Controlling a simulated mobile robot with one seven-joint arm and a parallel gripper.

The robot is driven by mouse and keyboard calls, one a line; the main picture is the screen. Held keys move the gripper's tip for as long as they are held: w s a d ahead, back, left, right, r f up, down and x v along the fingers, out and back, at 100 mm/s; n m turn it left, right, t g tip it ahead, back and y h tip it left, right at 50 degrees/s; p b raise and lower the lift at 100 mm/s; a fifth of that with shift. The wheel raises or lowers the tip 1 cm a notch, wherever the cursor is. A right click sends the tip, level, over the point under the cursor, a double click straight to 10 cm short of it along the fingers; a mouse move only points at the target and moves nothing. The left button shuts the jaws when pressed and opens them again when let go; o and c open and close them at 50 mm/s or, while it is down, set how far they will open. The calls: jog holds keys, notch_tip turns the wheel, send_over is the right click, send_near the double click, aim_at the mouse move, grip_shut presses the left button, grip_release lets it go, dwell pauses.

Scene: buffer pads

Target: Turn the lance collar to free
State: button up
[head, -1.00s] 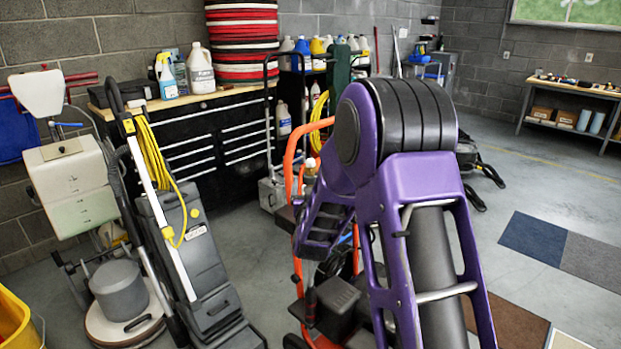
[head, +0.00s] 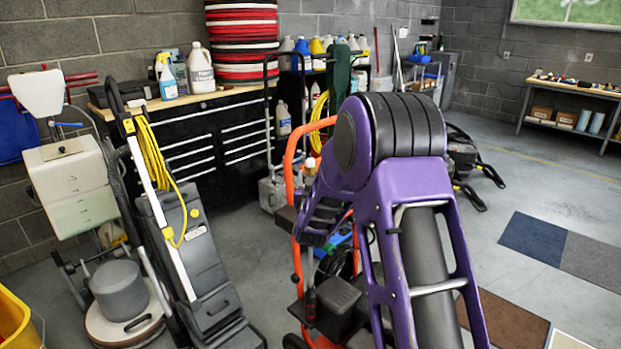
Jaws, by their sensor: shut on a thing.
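My purple and black arm fills the middle of the head view and hides much behind it. My gripper is not visible; the far end of the arm points down behind its own links. An orange-framed machine (head: 297,235) on the floor is partly covered by my arm. A thin upright rod (head: 311,290) stands at its front. I cannot make out the lance collar or how it is turned. A bit of blue shows beside the arm, too covered to identify.
A grey upright floor machine (head: 190,255) with a yellow cord and a round-based scrubber (head: 125,295) stand at the left. A yellow bucket (head: 18,325) is at the lower left corner. A black tool chest (head: 215,140) stands behind. Floor with carpet squares (head: 533,238) is open at the right.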

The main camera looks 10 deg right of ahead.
grip_shut()
